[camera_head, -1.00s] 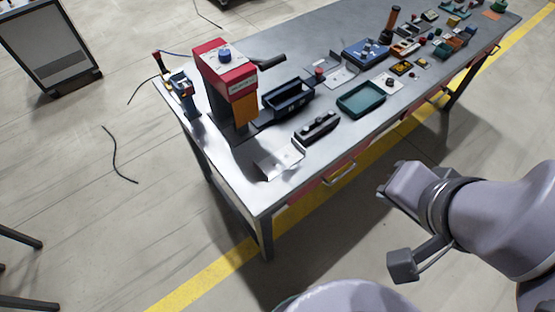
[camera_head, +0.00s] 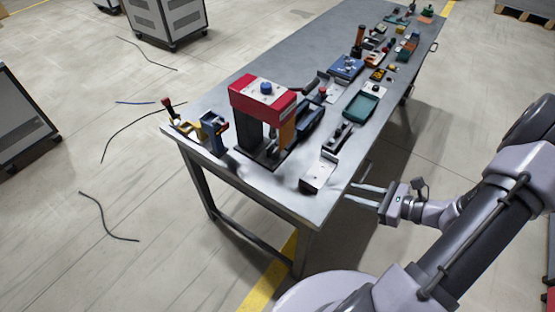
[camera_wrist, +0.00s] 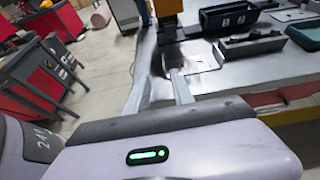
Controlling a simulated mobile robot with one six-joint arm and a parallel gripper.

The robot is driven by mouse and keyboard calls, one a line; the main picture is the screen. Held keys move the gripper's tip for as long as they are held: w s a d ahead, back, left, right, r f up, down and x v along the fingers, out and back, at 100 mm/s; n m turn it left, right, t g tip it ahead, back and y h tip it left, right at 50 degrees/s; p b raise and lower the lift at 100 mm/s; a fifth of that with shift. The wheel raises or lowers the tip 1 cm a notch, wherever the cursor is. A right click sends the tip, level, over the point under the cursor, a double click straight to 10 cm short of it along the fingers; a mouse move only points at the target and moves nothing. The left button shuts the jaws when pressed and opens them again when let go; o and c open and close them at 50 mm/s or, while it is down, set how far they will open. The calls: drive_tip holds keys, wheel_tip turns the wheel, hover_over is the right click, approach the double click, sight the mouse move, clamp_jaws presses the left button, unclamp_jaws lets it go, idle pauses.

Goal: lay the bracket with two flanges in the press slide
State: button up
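The red press (camera_head: 264,98) stands at the near left of the table. A dark slide-like part (camera_head: 262,154) lies at its foot, partly hidden by the press. A bare-metal bracket (camera_head: 319,173) lies on the table near its front edge, with an upturned flange visible. It also shows in the wrist view (camera_wrist: 199,57), just right of my fingers. Another metal bracket (camera_head: 326,88) lies behind the press; I cannot tell for sure which one has two flanges. My gripper (camera_head: 351,193) is open and empty, beside the table's front edge, right of the near bracket and apart from it.
A black block (camera_head: 341,137), a dark blue bin (camera_head: 311,122) and a green tray (camera_head: 361,106) stand beyond the near bracket. A blue clamp-like tool (camera_head: 215,133) stands left of the press. Small parts fill the far table. The near corner is clear.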

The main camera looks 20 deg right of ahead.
sight(309, 184)
drive_tip(key=b+x, duration=0.2)
drive_tip(key=x, duration=0.3)
drive_tip(key=b+x, duration=0.1)
drive_tip(key=x, duration=0.5)
drive_tip(key=f+b+x, duration=0.1)
drive_tip(key=b+x, duration=0.1)
drive_tip(key=x, duration=0.4)
drive_tip(key=shift+s+d+f+b, duration=0.15)
drive_tip(key=shift+d+b, duration=0.15)
drive_tip(key=shift+b, duration=0.05)
drive_tip(key=shift+c, duration=0.2)
clamp_jaws()
